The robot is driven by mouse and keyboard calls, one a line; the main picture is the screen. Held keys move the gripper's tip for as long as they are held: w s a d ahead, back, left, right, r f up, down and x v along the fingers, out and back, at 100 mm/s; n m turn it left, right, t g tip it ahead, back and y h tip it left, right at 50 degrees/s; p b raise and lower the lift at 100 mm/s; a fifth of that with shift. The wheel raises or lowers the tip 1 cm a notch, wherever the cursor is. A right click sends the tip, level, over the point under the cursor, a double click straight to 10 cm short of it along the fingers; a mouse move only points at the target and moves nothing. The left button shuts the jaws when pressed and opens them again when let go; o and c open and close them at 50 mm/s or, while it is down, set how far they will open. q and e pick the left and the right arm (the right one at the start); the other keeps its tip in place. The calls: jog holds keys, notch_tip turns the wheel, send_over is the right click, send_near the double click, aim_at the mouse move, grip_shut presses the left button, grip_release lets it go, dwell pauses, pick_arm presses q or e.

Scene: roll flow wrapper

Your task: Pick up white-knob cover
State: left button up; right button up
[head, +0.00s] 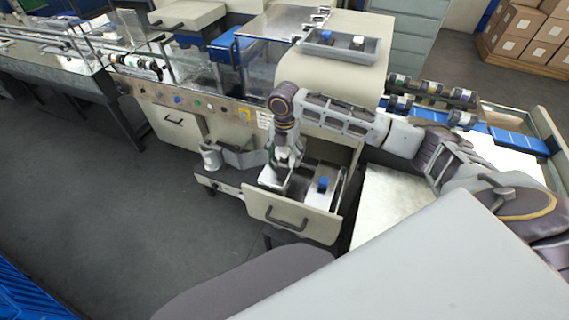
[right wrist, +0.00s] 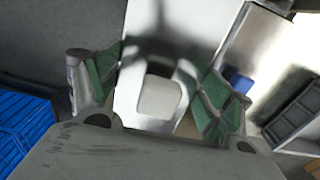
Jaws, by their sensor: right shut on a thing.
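The white-knob cover (right wrist: 183,25) is a shiny metal plate, and its pale square knob (right wrist: 159,98) sits between my right fingers in the right wrist view. My right gripper (right wrist: 158,92) has green-padded fingers on both sides of the knob and is shut on it. In the head view, my right gripper (head: 282,168) points down over the left part of an open drawer (head: 292,222), with the metal plate (head: 272,180) under it. The gripper hides the white knob there. I cannot tell whether the plate is lifted. My left gripper is not in view.
A blue-knobbed cover (head: 323,184) lies at the right in the drawer, close to my right gripper. A grey tray (head: 340,47) with small knobbed parts sits on the machine above. A metal worktop (head: 390,205) lies to the right. Open floor (head: 130,220) is at the left.

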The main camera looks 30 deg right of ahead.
notch_tip(320, 180, up, 19)
jog(key=shift+f, duration=0.2)
dwell(0.3)
dwell(0.4)
jog(key=shift+w, duration=0.1)
